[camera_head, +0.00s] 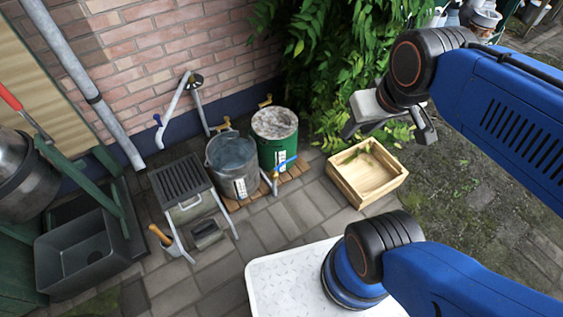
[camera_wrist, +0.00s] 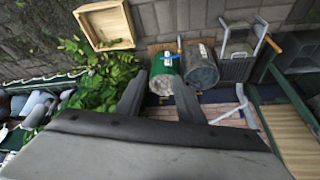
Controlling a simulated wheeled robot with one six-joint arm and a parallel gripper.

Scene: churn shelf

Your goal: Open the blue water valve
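A blue lever (camera_head: 285,160) sits on a small brass tap low at the front of a green can (camera_head: 274,140). The same lever shows in the wrist view (camera_wrist: 171,57), in front of the green can (camera_wrist: 164,72). My gripper (camera_head: 388,137) is up in the air, right of the can and apart from both. Its two fingers (camera_wrist: 160,82) are spread with nothing between them.
A grey metal bucket (camera_head: 232,165) stands left of the can. A wooden crate (camera_head: 345,185) is at its right, beside a leafy bush (camera_head: 325,60). A black grate stand (camera_head: 180,178) and a dark sink (camera_head: 80,255) are farther left. The paving in front is mostly clear.

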